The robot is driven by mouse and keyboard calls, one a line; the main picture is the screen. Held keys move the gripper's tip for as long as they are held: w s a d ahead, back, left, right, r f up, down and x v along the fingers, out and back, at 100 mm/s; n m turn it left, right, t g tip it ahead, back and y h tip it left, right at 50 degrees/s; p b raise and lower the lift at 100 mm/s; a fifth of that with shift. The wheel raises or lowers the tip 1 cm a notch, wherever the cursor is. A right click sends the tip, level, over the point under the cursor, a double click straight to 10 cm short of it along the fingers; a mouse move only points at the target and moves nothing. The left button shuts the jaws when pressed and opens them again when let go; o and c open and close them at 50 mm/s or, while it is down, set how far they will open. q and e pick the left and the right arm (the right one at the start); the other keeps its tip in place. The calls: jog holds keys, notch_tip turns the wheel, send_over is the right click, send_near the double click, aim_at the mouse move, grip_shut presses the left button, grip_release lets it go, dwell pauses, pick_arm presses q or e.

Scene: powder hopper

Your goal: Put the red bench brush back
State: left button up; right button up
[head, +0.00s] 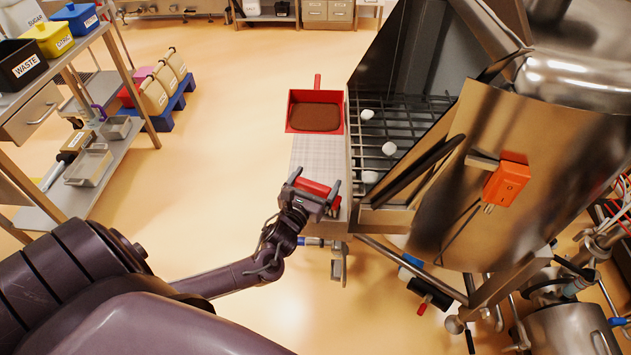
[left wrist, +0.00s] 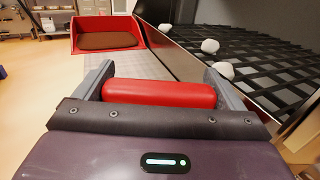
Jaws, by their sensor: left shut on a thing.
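My left gripper (head: 317,188) is shut on the red bench brush (head: 313,187) at the near end of the narrow side shelf beside the hopper. In the left wrist view the red brush (left wrist: 160,94) lies crosswise between the two grey fingers. Its bristles are hidden, and I cannot tell whether it touches the shelf. A red dustpan (head: 316,112) with brown powder in it sits at the far end of the shelf; it also shows in the left wrist view (left wrist: 106,31). My right gripper is not in view.
The light shelf surface (head: 318,155) between dustpan and gripper is clear. The hopper's dark grid (head: 400,140) with several white lumps lies just right. An orange switch box (head: 507,182) is on the steel body. A rack (head: 100,140) stands left, with open floor between.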

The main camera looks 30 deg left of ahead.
pick_arm(q)
jog(key=o, duration=0.8)
jog(key=shift+f, duration=0.1)
jog(key=s, duration=0.4)
jog(key=s+d, duration=0.1)
jog(key=s, duration=0.7)
jog(key=shift+d, duration=0.4)
jog(key=s+a+f+n+g, duration=0.1)
jog(key=s+f+n+g, duration=0.25)
jog(key=f+n, duration=0.45)
jog(key=s+a+f+n+g, duration=0.1)
jog(key=s+f+n+g, duration=0.25)
jog(key=f, duration=0.85)
jog(key=s+f+n+g, duration=0.3)
jog(key=s+f+n, duration=0.3)
jog(key=f, duration=0.4)
jog(key=s+d+f+n+g+h, duration=0.1)
jog(key=s+d+f+n+g, duration=0.1)
jog(key=s, duration=0.4)
jog(key=s+d+f+n+g+h, duration=0.1)
jog(key=s+d+f+n+g, duration=0.1)
jog(key=s+d+f+n, duration=0.3)
jog(key=s+d+f+n+g, duration=0.2)
jog(key=s+d+f+n, duration=0.2)
jog(key=s+f+n, duration=0.2)
jog(key=shift+s+n+g+h, duration=0.4)
jog(key=shift+s+n, duration=0.25)
jog(key=shift+s, duration=0.45)
